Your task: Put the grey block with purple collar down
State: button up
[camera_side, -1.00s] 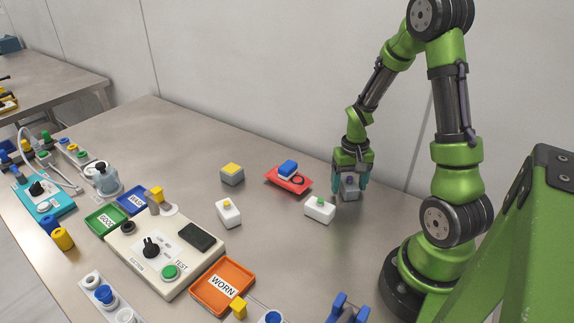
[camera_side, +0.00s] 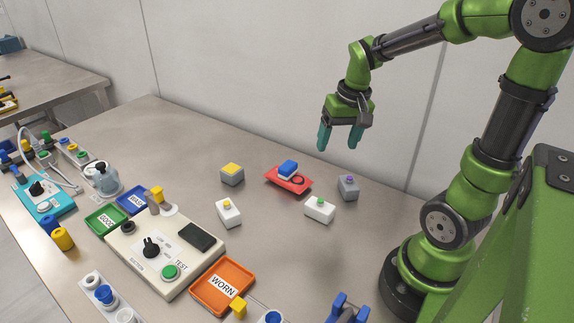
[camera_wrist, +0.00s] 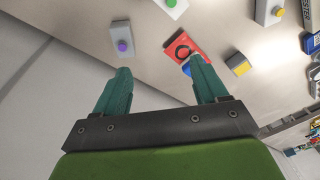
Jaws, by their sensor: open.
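The grey block with purple collar (camera_side: 348,188) stands upright on the metal table, right of the red tray and near the wall. It also shows in the wrist view (camera_wrist: 121,44), beyond the left fingertip and apart from it. My gripper (camera_side: 339,146) is open and empty, raised in the air above and behind the red tray. Its two teal fingers also show spread apart in the wrist view (camera_wrist: 158,72).
White blocks with a green collar (camera_side: 320,210) and an orange collar (camera_side: 228,213), and a grey block with yellow top (camera_side: 232,174), stand nearby. An orange WORN tray (camera_side: 206,298) and test box (camera_side: 130,240) lie further forward.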

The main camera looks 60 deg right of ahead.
jog(key=s+a+r+n+t+y, duration=0.1)
jog(key=s+a+r+t, duration=0.1)
jog(key=a, duration=0.5)
jog(key=s+a+r+n+t+y, duration=0.1)
jog(key=s+a+r+n+t, duration=0.1)
jog(key=a+r, duration=0.3)
jog(key=a+t, duration=0.1)
jog(key=a, duration=0.2)
jog(key=shift+n, duration=0.3)
jog(key=shift+r, duration=0.1)
